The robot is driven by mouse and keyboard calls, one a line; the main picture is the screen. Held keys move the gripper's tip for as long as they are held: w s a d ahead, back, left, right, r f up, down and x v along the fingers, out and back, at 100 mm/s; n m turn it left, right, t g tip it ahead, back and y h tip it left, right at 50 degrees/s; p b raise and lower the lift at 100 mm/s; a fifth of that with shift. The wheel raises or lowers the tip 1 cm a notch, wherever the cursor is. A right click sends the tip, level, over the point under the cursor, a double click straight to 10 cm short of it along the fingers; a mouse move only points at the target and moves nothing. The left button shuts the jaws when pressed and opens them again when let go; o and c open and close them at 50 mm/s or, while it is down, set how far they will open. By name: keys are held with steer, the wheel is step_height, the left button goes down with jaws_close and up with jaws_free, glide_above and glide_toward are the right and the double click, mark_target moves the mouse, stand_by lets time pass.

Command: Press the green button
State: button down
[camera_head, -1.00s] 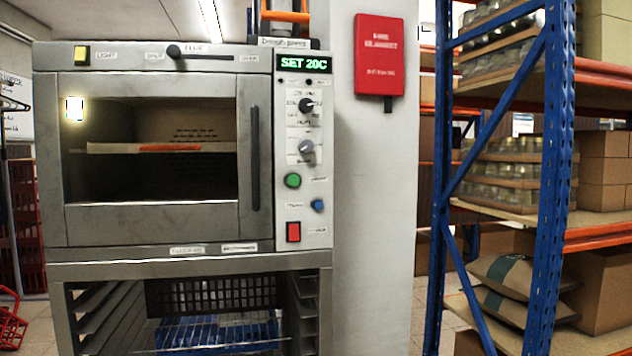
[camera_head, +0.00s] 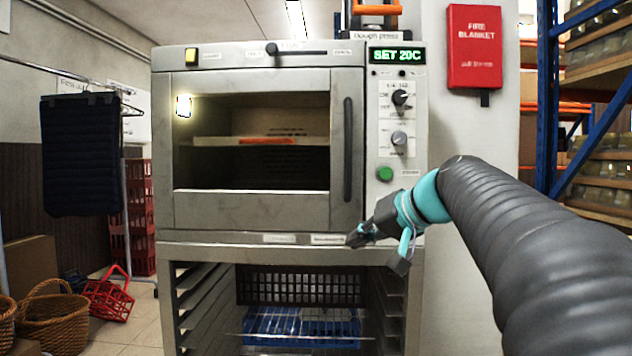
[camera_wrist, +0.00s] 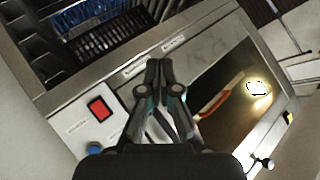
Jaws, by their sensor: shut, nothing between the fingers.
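The green button (camera_head: 384,173) is a round knob on the right control panel of the steel oven (camera_head: 250,217), below two dials. My gripper (camera_head: 354,240) is shut and empty, in front of the oven's lower right part, below and left of the green button. In the wrist view my gripper (camera_wrist: 158,64) has its fingertips together over the oven front. The red switch (camera_wrist: 99,108) and the blue knob (camera_wrist: 95,149) show to its left there. The green button cannot be made out in the wrist view. In the head view my arm hides the red switch and blue knob.
The oven door has a vertical handle (camera_head: 347,150) left of the panel. A red fire blanket case (camera_head: 474,47) hangs on the pillar at right. A blue rack (camera_head: 547,90) stands further right. Baskets (camera_head: 52,318) and a red crate (camera_head: 108,296) lie on the floor at left.

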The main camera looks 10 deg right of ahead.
mark_target(391, 174)
steer(key=w+d+r+n+t+y+b, duration=0.1)
steer(key=w+d+r+t, duration=0.3)
steer(key=d+r, duration=0.6)
steer(key=shift+w+d+r+y, duration=0.3)
steer(key=shift+w+d+y, duration=0.35)
steer(key=shift+w, duration=0.35)
steer(key=shift+w, duration=0.1)
steer(key=shift+w+d+p, duration=0.4)
steer(key=shift+w+p, duration=0.55)
steer(key=shift+w, duration=0.45)
steer(key=shift+w+d+p, duration=0.4)
steer(key=shift+w+p, duration=0.6)
steer(key=shift+w, duration=0.35)
steer(key=shift+w+d+p, duration=0.4)
steer(key=shift+w+p, duration=0.55)
steer(key=shift+w, duration=0.45)
steer(key=shift+w+d, duration=0.1)
steer(key=shift+w, duration=0.3)
